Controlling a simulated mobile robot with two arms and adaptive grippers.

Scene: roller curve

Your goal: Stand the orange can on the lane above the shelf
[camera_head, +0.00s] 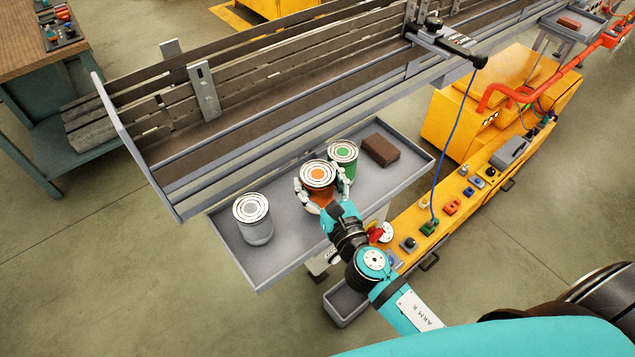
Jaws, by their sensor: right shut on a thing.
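The orange can (317,174) stands upright over the grey shelf (285,238), between the fingers of my right gripper (321,193). The gripper is shut around the can's sides; I cannot tell whether the can touches the shelf. A green-marked can (343,158) is close behind it to the right. A plain grey-white can (253,218) stands on the left part of the shelf. The lane (270,100) is the long dark channel with metal rails behind and above the shelf. My left gripper is not in view.
A brown block (380,150) lies at the shelf's right end. Upright metal brackets (204,92) and a dark clamp-like fitting (445,45) stand along the lane. A blue cable (455,140) hangs to the yellow machine (480,110). The lane's middle stretch looks clear.

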